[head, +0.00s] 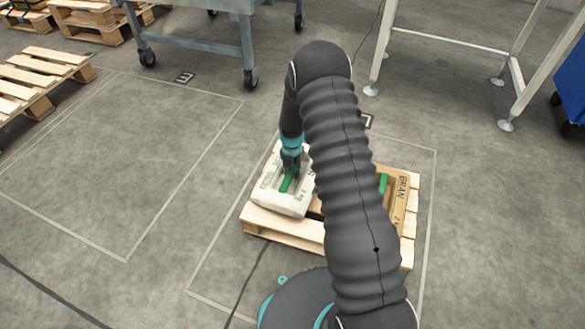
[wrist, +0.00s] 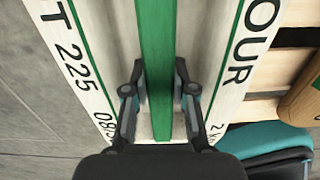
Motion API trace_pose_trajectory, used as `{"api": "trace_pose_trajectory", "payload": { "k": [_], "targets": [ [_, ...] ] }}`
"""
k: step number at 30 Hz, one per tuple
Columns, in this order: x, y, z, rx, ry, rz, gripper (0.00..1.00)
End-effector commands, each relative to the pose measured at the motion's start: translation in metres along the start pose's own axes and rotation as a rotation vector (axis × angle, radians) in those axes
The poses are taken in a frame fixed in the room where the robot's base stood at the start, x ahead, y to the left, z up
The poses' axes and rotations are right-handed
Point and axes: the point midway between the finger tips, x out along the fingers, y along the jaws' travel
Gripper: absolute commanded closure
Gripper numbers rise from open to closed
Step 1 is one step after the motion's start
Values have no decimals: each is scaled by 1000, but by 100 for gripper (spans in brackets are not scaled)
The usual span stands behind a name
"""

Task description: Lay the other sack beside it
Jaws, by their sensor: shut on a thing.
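A white flour sack (head: 280,203) with a green grip strip is on the left part of the wooden pallet (head: 283,229). My gripper (head: 289,172) points down at its middle. In the wrist view my gripper (wrist: 160,88) is shut on the green strip (wrist: 156,40), one finger on each side. I cannot tell whether the sack bears on the boards or hangs just above them. A brown sack marked BRAN (head: 400,194) lies on the right part of the pallet, partly hidden by my arm. A gap with bare slats (wrist: 272,72) shows between the sacks.
An empty outlined floor area (head: 115,165) lies to the left. Another pallet (head: 40,75) stands at far left. A wheeled table (head: 195,52) and a white-legged frame (head: 455,40) stand behind. A blue bin (head: 570,90) is at far right.

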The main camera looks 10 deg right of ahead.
Motion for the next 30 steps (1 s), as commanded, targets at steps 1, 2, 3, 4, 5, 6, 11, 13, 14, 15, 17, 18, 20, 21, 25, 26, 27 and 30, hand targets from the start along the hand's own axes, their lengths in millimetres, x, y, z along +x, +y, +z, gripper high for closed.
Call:
{"api": "trace_pose_trajectory", "payload": {
  "k": [1,2,3,4,5,6,11,13,14,15,17,18,20,21,25,26,27,30],
  "targets": [
    [4,1,1,0,-3,2,100],
    [7,1,1,0,-3,2,100],
    [10,1,2,0,-3,2,100],
    [11,1,2,0,-4,3,100],
    [12,1,2,0,-5,3,100],
    [12,1,2,0,-5,4,100],
    [12,1,2,0,-6,4,100],
    [12,1,2,0,-5,4,100],
    [13,1,2,0,-5,3,100],
    [14,1,2,0,-5,3,100],
    [16,1,2,0,-5,3,100],
    [18,0,0,0,-1,1,67],
    [17,0,0,0,-1,1,52],
    [17,0,0,0,-1,1,49],
    [17,0,0,0,-1,0,49],
    [17,0,0,0,-1,0,49],
    [17,0,0,0,-1,0,49],
    [15,0,0,0,-1,0,49]
  ]
}}
